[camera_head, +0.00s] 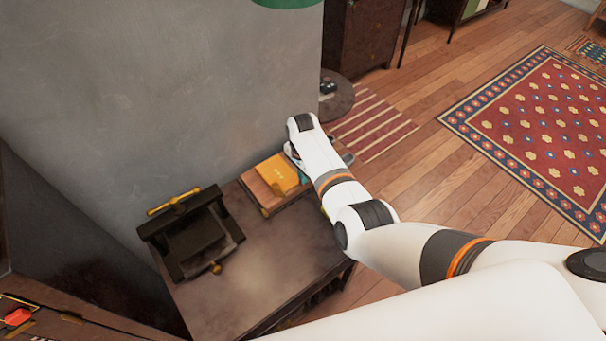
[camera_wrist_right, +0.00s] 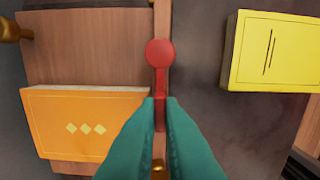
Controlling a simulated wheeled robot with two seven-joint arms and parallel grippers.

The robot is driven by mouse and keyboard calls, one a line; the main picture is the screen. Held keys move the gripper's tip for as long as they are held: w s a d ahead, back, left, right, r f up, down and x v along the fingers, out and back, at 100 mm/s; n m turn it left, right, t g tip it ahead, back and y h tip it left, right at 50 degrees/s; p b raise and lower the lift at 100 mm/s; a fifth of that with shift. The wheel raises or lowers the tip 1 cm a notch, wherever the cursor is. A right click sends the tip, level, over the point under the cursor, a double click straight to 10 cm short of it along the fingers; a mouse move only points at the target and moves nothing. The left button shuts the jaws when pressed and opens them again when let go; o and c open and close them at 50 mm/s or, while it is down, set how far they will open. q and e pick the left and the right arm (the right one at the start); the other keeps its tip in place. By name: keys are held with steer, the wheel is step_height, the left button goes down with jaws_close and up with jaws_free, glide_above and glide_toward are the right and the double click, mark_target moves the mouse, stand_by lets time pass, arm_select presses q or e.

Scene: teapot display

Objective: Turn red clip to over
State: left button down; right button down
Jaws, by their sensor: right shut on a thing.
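In the right wrist view a red clip (camera_wrist_right: 160,54) with a round head and a narrow stem lies along a thin wooden strip (camera_wrist_right: 161,18). My right gripper (camera_wrist_right: 160,101) has its teal fingers close together on the lower stem of the clip; the round head sticks out beyond the fingertips. In the head view my right arm reaches over the far end of a dark cabinet, and its forearm and wrist hide the clip and most of the gripper. My left gripper is in neither view.
An orange box (camera_wrist_right: 85,121) lies left of the clip and a yellow box (camera_wrist_right: 275,50) right of it. In the head view, a black press-like device (camera_head: 190,235) with brass handles stands on the cabinet (camera_head: 250,285). A grey wall (camera_head: 150,90) borders the cabinet.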

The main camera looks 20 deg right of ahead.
steer(key=n+p, duration=0.1)
steer(key=n, duration=0.3)
steer(key=shift+r+p, duration=0.1)
steer(key=shift+p, duration=0.25)
steer(key=n+p, duration=0.1)
steer(key=n, duration=0.3)
steer(key=shift+n, duration=0.3)
steer(key=n, duration=0.4)
steer(key=shift+n+p, duration=0.3)
steer(key=shift+p, duration=0.1)
steer(key=shift+n, duration=2.2)
steer(key=c, duration=1.6)
jaws_free()
steer(key=shift+o, duration=0.2)
